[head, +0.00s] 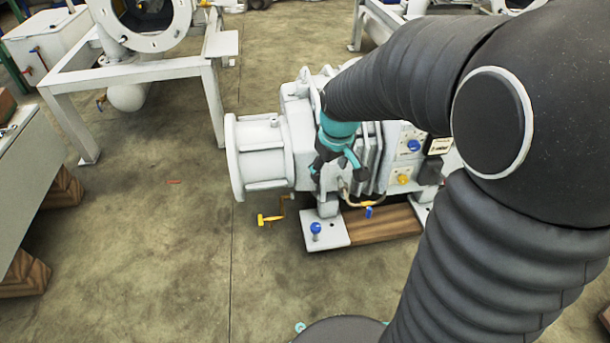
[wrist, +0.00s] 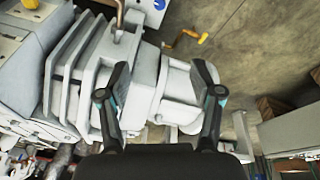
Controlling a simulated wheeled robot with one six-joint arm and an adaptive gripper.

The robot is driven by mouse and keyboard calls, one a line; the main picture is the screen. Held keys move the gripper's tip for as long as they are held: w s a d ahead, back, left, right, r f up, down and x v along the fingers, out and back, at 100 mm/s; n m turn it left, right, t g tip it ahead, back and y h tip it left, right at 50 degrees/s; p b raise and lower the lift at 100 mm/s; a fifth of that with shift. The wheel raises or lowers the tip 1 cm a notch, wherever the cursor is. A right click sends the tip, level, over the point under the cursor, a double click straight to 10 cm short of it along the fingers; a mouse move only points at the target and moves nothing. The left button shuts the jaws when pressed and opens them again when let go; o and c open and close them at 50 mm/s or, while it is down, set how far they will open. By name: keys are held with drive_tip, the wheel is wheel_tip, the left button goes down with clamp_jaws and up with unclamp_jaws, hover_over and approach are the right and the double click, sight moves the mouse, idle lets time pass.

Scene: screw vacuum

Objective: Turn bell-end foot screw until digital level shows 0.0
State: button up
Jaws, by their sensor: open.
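The grey-white screw vacuum pump (head: 300,120) lies on its side mount, its round bell end (head: 236,160) pointing left. A blue-headed screw (head: 316,229) stands on the foot plate (head: 325,240) near the bell end. A dark box with a small pale display (head: 439,146), possibly the digital level, sits at the pump's right; I cannot read it. My gripper (head: 330,168) is above and beyond the screw, over the pump body, apart from the screw. In the wrist view my gripper (wrist: 161,68) is open and empty, with the pump body (wrist: 145,85) behind its fingers.
A yellow handle (head: 268,219) is low beside the foot plate. A wooden block (head: 380,222) lies under the pump. A white frame (head: 140,75) stands at back left, a grey bench (head: 35,180) at far left. The concrete floor (head: 160,250) between is mostly clear.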

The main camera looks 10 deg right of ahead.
drive_tip(key=w+f+n+g+p, duration=0.2)
drive_tip(key=w+f+p, duration=0.2)
drive_tip(key=w+f, duration=0.55)
drive_tip(key=n+p, duration=0.2)
drive_tip(key=n, duration=0.1)
hover_over(316, 226)
wheel_tip(316, 226, down, 13)
drive_tip(key=shift+g, duration=0.4)
wheel_tip(316, 226, down, 15)
drive_tip(key=shift+r, duration=0.15)
drive_tip(key=c, duration=1.1)
